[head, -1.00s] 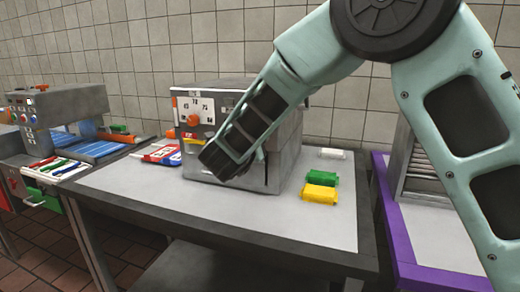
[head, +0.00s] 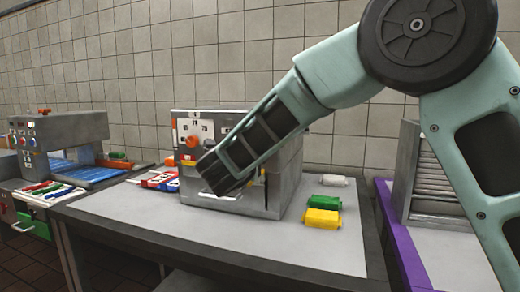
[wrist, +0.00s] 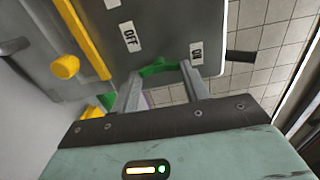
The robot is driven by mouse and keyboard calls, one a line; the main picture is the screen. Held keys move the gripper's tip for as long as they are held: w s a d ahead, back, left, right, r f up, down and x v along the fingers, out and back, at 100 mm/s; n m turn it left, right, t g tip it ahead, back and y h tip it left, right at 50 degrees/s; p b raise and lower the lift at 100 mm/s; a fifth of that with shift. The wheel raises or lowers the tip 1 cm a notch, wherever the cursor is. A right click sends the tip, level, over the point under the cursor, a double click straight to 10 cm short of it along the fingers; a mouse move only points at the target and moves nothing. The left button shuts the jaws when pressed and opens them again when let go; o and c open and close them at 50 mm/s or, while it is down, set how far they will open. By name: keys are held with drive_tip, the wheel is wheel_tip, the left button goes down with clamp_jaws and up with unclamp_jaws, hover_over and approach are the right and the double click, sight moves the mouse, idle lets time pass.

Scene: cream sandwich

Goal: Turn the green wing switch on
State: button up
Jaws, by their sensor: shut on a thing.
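The grey machine (head: 270,190) stands on the table, with a dial panel on its upper front. The green wing switch (wrist: 158,68) shows in the wrist view on the machine's grey face, between the black-on-white OFF label (wrist: 129,37) and ON label (wrist: 196,53). My gripper (wrist: 163,79) is shut on the green switch, with one grey finger on each side of it. In the head view my gripper (head: 224,174) is in front of the machine's face and hides the switch.
Green (head: 325,201) and yellow (head: 322,219) packs and a white pack (head: 333,181) lie right of the machine. An orange dial (head: 191,141) is on its upper left. A yellow bar with a knob (wrist: 66,67) is near my gripper. The front tabletop is clear.

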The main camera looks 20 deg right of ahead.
drive_tip(key=o, duration=1)
drive_tip(key=b+v, duration=0.1)
drive_tip(key=v, duration=1.6)
drive_tip(key=shift+s+a, duration=0.15)
drive_tip(key=shift+s, duration=0.05)
